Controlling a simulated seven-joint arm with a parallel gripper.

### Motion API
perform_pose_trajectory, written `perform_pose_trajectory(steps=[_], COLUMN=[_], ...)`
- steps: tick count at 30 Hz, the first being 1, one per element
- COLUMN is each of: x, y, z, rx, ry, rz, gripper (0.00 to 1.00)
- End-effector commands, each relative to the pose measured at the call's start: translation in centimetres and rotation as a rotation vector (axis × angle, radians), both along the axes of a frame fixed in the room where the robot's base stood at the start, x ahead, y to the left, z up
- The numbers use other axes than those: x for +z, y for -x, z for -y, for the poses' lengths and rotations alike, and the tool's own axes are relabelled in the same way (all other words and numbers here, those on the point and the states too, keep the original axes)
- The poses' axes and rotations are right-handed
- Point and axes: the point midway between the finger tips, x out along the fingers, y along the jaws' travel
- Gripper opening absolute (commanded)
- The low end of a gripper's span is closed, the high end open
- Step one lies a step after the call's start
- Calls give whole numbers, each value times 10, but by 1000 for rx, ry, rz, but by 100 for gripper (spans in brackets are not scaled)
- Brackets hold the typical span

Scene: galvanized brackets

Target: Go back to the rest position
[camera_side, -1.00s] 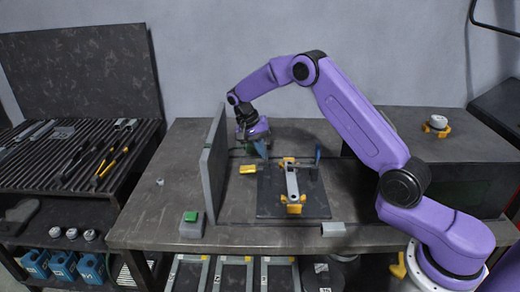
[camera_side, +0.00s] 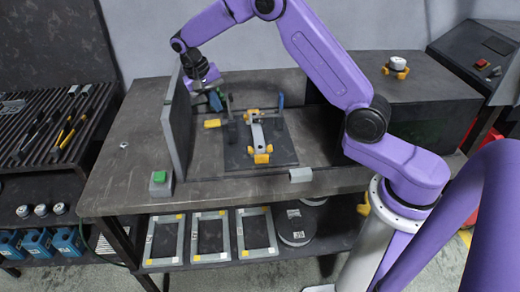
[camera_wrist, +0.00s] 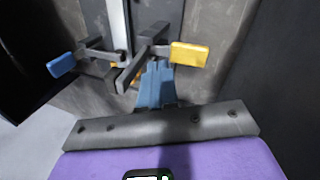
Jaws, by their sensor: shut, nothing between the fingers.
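My gripper (camera_side: 217,101) is above the workbench, just right of the upright grey panel (camera_side: 178,118) and behind the fixture plate (camera_side: 285,154). Its blue fingers (camera_wrist: 157,80) are closed together with nothing between them. A galvanized bracket (camera_side: 257,135) lies on the plate between toggle clamps. One clamp has a yellow handle (camera_wrist: 190,54), which is close to my fingertips in the wrist view. Another has a blue handle (camera_wrist: 61,64). Whether the fingers touch the clamp cannot be told.
A green button box (camera_side: 160,182) stands at the bench's front left. A grey block (camera_side: 300,175) sits at the front edge. A dark box (camera_side: 425,105) with a yellow-and-white item (camera_side: 397,66) stands at right. A slatted rack (camera_side: 55,115) with tools is at left.

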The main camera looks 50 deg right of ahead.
Motion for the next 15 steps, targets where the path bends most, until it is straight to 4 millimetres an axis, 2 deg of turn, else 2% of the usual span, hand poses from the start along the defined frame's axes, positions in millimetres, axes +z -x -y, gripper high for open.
perform_pose_trajectory(steps=[8,15], x=[36,58], y=[55,122], z=[-50,-77], rx=[326,618], ry=[-83,-154], rz=[2,-3], gripper=[0,0])
